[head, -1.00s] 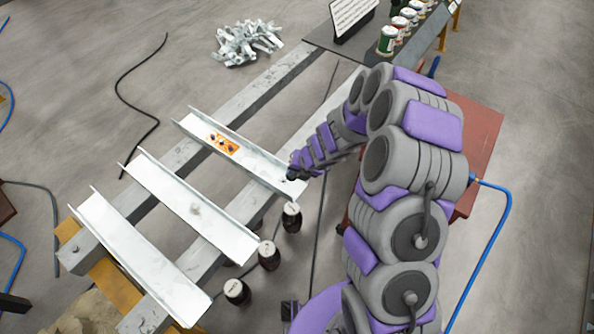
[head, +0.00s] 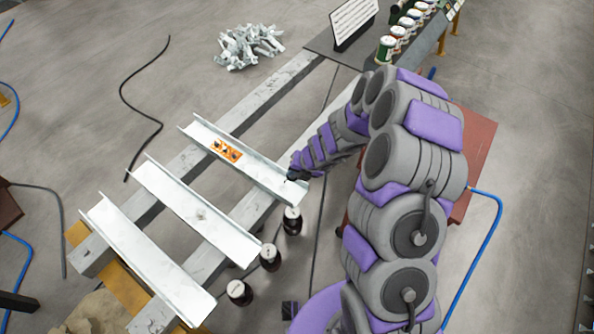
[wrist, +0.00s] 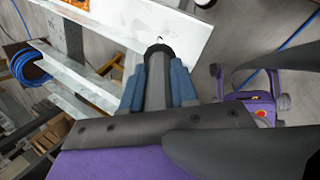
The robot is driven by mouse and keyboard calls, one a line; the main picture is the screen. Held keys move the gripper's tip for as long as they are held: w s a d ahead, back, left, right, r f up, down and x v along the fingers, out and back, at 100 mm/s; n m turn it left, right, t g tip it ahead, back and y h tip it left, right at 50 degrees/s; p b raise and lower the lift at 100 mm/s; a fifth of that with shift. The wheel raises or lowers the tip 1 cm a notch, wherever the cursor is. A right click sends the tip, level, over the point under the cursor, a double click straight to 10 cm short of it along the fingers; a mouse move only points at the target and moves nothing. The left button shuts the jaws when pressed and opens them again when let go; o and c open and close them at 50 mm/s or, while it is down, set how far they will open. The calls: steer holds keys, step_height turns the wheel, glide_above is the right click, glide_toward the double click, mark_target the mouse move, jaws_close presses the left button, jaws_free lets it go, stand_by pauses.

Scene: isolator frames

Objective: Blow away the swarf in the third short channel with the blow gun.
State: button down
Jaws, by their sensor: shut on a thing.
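A small greyish spot, perhaps swarf, shows in the middle channel (head: 200,214). My gripper (head: 293,176) is at the right end of the far channel. In the wrist view, its blue fingers (wrist: 157,88) are shut on the grey blow gun (wrist: 156,66), whose dark-ringed tip points at the channel. A tiny dark speck lies just beyond the tip. Contact between tip and channel cannot be told.
Dark jars with pale lids (head: 292,221) stand by the channels' right ends. A pile of metal scraps (head: 248,46) lies on the floor behind. A dark bench with a sign (head: 354,22) and several cans is at the back. Black and blue hoses lie on the floor.

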steer(key=shift+r+p, duration=2.2)
steer(key=shift+p, duration=0.05)
steer(key=shift+f, duration=0.1)
